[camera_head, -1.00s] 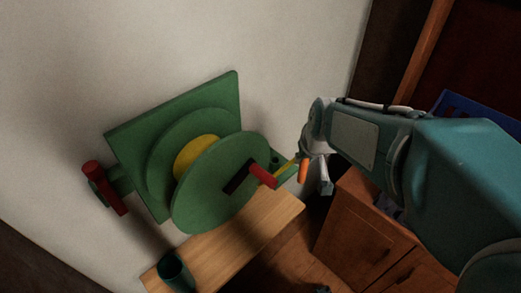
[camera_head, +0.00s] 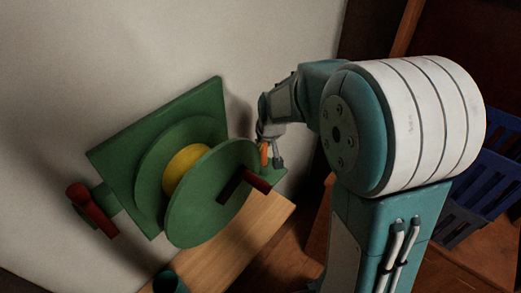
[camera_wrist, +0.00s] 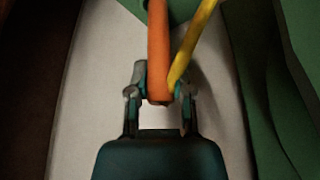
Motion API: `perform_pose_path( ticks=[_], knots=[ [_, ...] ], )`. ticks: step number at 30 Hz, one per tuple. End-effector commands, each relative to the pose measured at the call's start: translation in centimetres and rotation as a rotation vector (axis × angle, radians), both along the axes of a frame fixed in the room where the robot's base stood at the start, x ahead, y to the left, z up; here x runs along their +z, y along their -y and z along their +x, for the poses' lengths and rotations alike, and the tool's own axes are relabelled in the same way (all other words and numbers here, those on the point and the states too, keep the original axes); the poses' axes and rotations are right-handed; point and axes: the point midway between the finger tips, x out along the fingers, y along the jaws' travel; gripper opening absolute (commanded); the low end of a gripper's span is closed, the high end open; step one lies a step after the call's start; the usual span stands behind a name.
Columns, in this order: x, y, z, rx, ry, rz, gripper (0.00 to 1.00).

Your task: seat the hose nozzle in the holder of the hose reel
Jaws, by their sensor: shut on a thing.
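The green hose reel (camera_head: 205,205) with its yellow hose drum (camera_head: 183,170) is mounted on the wall. The orange nozzle (camera_head: 264,154) is at the reel's right side, just above the green holder bracket (camera_head: 274,177). My gripper (camera_head: 270,155) is shut on the nozzle. In the wrist view, the nozzle (camera_wrist: 158,48) lies between the fingers of my gripper (camera_wrist: 159,92) and points away from the palm. The yellow hose (camera_wrist: 193,42) slants off beside it. Green surface (camera_wrist: 182,12) shows behind the nozzle's far end. I cannot tell whether the nozzle touches the holder.
The red crank handle (camera_head: 256,181) juts out close to my gripper. A red-handled valve (camera_head: 92,210) is at the reel's left. A wooden shelf (camera_head: 236,242) below carries a dark green cup (camera_head: 168,283). Blue crates (camera_head: 490,185) stand at the right.

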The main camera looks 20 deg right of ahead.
Motion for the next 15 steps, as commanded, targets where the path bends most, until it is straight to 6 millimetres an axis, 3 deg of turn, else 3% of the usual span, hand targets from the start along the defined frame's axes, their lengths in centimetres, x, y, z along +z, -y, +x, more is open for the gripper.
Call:
perform_pose_path(
  ticks=[6,11,15],
  knots=[
    [-2.2,0.0,1.9,0.000,0.002,0.001,0.00],
    [-3.2,-0.3,2.6,-0.001,-0.001,0.000,0.00],
    [-5.6,-0.2,2.4,0.000,-0.007,-0.001,0.00]
  ],
)
